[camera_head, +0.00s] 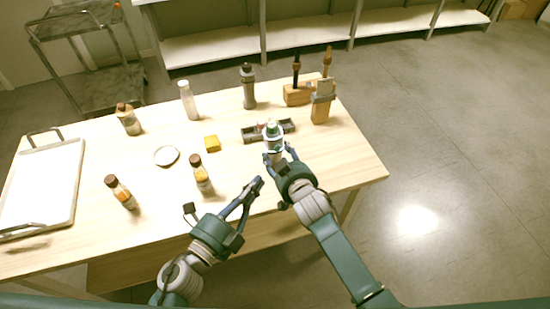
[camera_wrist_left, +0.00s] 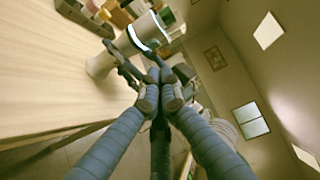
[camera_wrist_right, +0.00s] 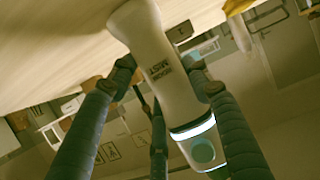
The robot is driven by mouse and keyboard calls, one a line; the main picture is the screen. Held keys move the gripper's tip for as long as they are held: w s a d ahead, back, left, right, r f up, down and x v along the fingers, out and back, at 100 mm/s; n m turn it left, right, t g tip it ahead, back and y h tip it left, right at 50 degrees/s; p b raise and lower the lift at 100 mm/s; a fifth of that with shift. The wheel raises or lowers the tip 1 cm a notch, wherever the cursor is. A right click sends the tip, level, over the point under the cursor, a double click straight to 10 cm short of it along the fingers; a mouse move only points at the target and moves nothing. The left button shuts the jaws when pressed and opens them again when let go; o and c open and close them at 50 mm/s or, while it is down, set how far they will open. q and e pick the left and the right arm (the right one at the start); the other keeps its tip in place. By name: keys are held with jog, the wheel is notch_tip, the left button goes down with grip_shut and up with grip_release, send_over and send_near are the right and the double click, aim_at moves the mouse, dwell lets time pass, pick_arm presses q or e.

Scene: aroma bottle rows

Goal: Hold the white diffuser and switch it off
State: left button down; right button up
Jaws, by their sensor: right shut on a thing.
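The white diffuser (camera_head: 273,143) stands near the table's right front edge, with a teal top. In the right wrist view the diffuser (camera_wrist_right: 168,80) has a glowing white ring and a round teal button below printed lettering. My right gripper (camera_head: 280,157) is shut around its body. Whether its base touches the table is unclear. My left gripper (camera_head: 256,184) is to the lower left of the diffuser, near the front edge, apart from it. In the left wrist view its fingertips (camera_wrist_left: 160,82) are together and empty, with the diffuser (camera_wrist_left: 125,44) beyond them.
A white tray (camera_head: 45,190) fills the far left.

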aim_at(277, 148)
pick_arm(q)
jog(key=shift+w, duration=0.1)
pick_arm(e)
jog(key=shift+f, duration=0.2)
jog(key=shift+d, duration=0.1)
pick_arm(q)
jog(key=x, duration=0.9)
jog(key=shift+w+d, duration=0.25)
jog(key=shift+w, duration=0.05)
jog(key=shift+w+a, duration=0.15)
jog(key=shift+w, duration=0.5)
jog(key=shift+w+a+f, duration=0.1)
jog(key=shift+w+a, duration=0.05)
jog(key=shift+w, duration=0.15)
jog(key=v, duration=1)
jog(key=shift+s, duration=0.15)
